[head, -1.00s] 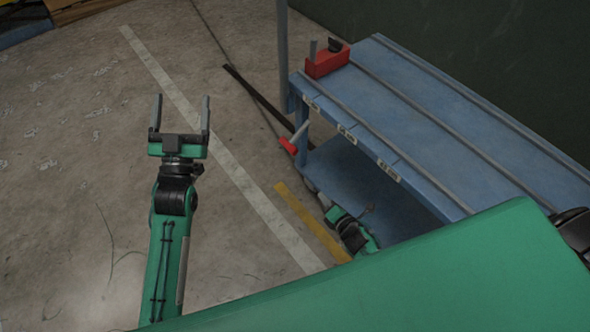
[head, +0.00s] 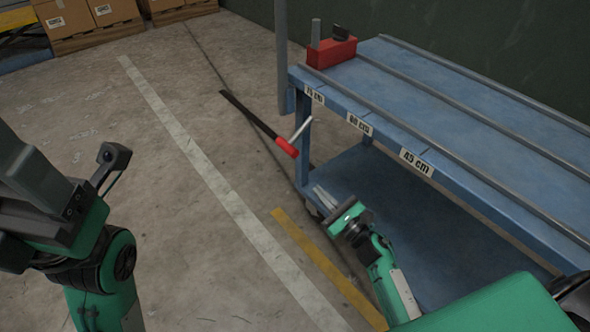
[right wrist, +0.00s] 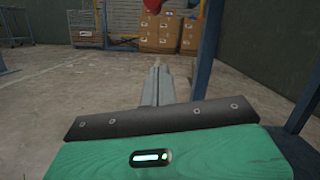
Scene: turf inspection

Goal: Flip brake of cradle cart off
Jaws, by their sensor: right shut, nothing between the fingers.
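The cradle cart (head: 440,100) is a blue wheeled table with rails and a lower shelf, at the right of the head view. A silver lever with a red grip (head: 285,147), which looks like the brake, slants down and left from its near corner post. A red shape at the top of the right wrist view (right wrist: 196,5) is probably this grip. My right gripper (head: 322,196) is shut and empty, below and slightly right of the grip, apart from it. Its closed fingers also show in the right wrist view (right wrist: 158,85). My left gripper (head: 65,155) is open and empty at the left.
A red block (head: 331,52) with a grey pin and black knob sits on the cart's end. A grey upright post (head: 282,60) stands at that corner. Cardboard boxes (head: 85,15) stand far back. A dark strip (head: 248,112) lies behind the grip. The floor to the left is open.

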